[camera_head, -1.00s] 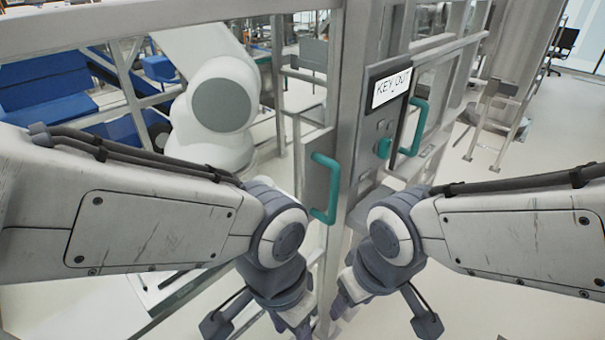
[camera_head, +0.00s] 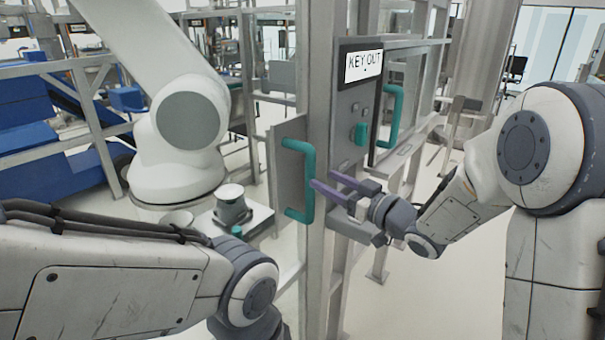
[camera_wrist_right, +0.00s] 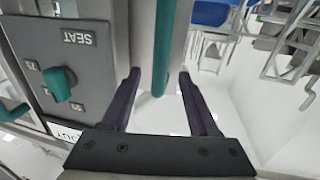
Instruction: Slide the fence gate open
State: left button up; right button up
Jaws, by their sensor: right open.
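A teal handle (camera_head: 302,180) is fixed upright on a grey gate plate (camera_head: 286,165), just left of the tall post. My right gripper (camera_head: 322,178) reaches in from the right with its purple fingers open, their tips close to this handle. In the right wrist view the teal handle (camera_wrist_right: 164,45) runs between the open fingers of my gripper (camera_wrist_right: 159,72); the fingers stand apart from it on both sides. My left gripper is out of view; only its arm shows at lower left.
A grey post (camera_head: 325,110) stands beside the handle. A control box (camera_head: 352,115) with a "KEY OUT" sign and a teal knob (camera_head: 361,133) is on it. A second teal handle (camera_head: 391,115) is to the right. A white robot arm (camera_head: 185,125) stands behind the fence.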

jog(key=p+x, duration=0.1)
jog(key=x, duration=0.8)
jog(key=shift+w+a, duration=0.1)
jog(key=shift+a, duration=0.05)
grip_shut()
dwell(1.1)
